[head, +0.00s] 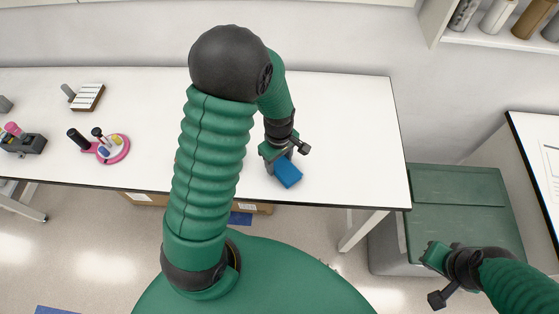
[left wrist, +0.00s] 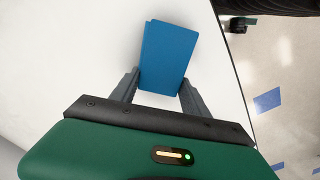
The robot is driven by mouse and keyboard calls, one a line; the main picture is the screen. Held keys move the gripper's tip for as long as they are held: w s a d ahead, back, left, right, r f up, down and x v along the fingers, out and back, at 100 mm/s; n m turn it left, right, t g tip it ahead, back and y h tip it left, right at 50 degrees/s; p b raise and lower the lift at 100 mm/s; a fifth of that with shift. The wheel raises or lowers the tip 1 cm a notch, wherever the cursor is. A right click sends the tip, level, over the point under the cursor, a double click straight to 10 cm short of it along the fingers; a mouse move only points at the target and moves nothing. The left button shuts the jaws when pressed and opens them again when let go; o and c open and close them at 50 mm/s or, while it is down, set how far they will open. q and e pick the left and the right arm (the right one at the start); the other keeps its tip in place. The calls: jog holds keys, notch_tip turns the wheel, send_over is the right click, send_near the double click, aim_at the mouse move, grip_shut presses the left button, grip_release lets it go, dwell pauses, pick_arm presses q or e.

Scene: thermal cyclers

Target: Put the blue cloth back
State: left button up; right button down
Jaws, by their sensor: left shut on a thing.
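The blue cloth (head: 287,174) looks like a flat folded block. It is near the front edge of the white table, towards its right end. My left gripper (head: 278,162) is shut on it, with one finger at each side. In the left wrist view the blue cloth (left wrist: 167,55) sticks out past the fingertips of the left gripper (left wrist: 162,88), with white tabletop behind it. I cannot tell whether the cloth touches the table. My right gripper (head: 437,277) is at the lower right, away from the cloth, near the green-lidded bin; whether it is open is unclear.
The white table (head: 350,130) is clear around the cloth. A pink round holder (head: 112,149), a white-topped rack (head: 88,97) and a dark block (head: 25,144) stand at its left. A green-lidded bin (head: 460,195) stands right of the table. A shelf (head: 480,40) holds several cylinders.

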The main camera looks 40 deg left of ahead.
aim_at(277, 162)
pick_arm(q)
jog(key=o, duration=0.8)
jog(key=shift+a+f, duration=0.25)
jog(key=shift+a, duration=0.05)
jog(key=o, duration=0.5)
jog(key=shift+a+f, duration=0.15)
jog(key=shift+a, duration=0.55)
jog(key=shift+s+a, duration=0.1)
jog(key=shift+a, duration=0.05)
jog(key=shift+d, duration=0.65)
jog(key=shift+r, duration=0.3)
notch_tip(277, 162, up, 12)
jog(key=s+d+m+t, duration=0.1)
jog(key=d+m, duration=0.1)
jog(key=m, duration=0.3)
jog(key=s+d+f+m, duration=0.1)
jog(key=s+d+m, duration=0.1)
jog(key=m, duration=0.3)
jog(key=s+d+f+m+t, duration=0.1)
jog(key=s+d+m, duration=0.1)
jog(key=m, duration=0.3)
jog(key=shift+d+f+t, duration=0.15)
jog(key=shift+d+t, duration=0.15)
jog(key=shift+d, duration=0.2)
pick_arm(e)
jog(key=shift+s+a+r, duration=0.1)
jog(key=shift+a+r, duration=0.15)
jog(key=shift+a, duration=0.55)
